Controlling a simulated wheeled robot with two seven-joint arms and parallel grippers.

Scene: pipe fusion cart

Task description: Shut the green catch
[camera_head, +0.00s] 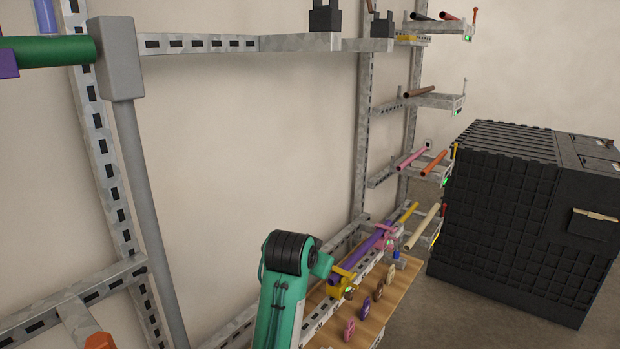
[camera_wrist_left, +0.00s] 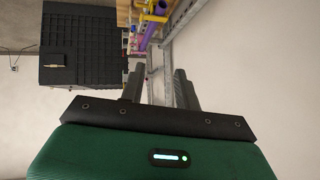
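I cannot make out a green catch in either view. The pipe cart's purple pipe (camera_head: 372,240) lies in coloured clamps, one yellow (camera_head: 341,286) and one pink (camera_head: 385,238). A teal arm link of mine (camera_head: 282,305) rises in front of the cart and hides part of it. In the left wrist view, my left gripper (camera_wrist_left: 159,72) has its two dark fingers apart with nothing between them. The purple pipe (camera_wrist_left: 181,10) and yellow part (camera_wrist_left: 159,9) show beyond the fingertips, apart from them. My right gripper is not seen.
Several coloured handles, one pink (camera_head: 349,331), stand along the wooden board (camera_head: 399,291). A rack with pipes on shelf arms (camera_head: 436,101) stands behind. A large black crate (camera_head: 500,205) is at the right, also in the left wrist view (camera_wrist_left: 82,48). Metal uprights (camera_head: 104,160) stand at left.

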